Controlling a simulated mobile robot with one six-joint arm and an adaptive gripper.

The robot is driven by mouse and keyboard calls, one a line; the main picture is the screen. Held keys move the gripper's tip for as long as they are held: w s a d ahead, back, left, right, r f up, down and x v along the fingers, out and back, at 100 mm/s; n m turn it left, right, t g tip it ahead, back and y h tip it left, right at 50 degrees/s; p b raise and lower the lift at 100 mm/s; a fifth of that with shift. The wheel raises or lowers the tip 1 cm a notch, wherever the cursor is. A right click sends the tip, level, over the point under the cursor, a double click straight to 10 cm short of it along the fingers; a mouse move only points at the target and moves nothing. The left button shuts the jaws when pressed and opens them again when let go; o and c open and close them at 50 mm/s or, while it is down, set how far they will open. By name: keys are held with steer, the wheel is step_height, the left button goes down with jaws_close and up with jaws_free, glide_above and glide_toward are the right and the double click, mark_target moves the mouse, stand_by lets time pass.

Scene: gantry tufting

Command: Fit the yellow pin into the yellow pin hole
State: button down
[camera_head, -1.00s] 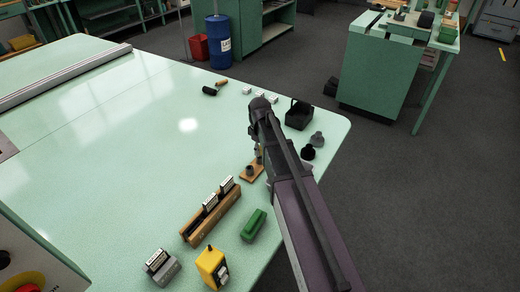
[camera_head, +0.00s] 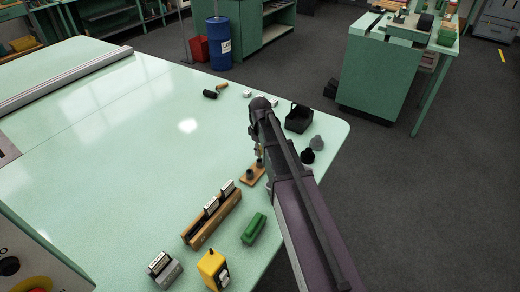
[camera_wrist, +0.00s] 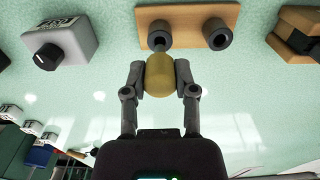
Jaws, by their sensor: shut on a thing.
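My gripper (camera_wrist: 160,83) is shut on the yellow pin (camera_wrist: 160,72), with one finger on each side of its rounded yellow body. The pin's narrow grey end points at the left dark socket on a wooden board (camera_wrist: 190,12). The left socket (camera_wrist: 158,26) is partly covered by this end, and I cannot tell whether the end is inside. The right socket (camera_wrist: 217,34) looks open. In the head view the board (camera_head: 246,181) lies flat on the green table, and my arm hides most of the gripper and pin. No yellow marking shows on the sockets.
A wooden rack with white-labelled blocks (camera_head: 205,222), a green block (camera_head: 254,228) and a yellow box (camera_head: 212,266) stand nearby. A black bin (camera_head: 299,119) and dark knobs (camera_head: 308,157) lie beyond my arm. The table's left middle is clear.

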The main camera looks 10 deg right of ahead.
steer(key=shift+r+p, duration=0.3)
steer(key=shift+r, duration=0.1)
stand_by(0.3)
step_height(320, 180, up, 17)
steer(key=p, duration=1.6)
steer(key=shift+f+p, duration=0.15)
steer(key=shift+p, duration=0.25)
steer(key=shift+s, duration=0.15)
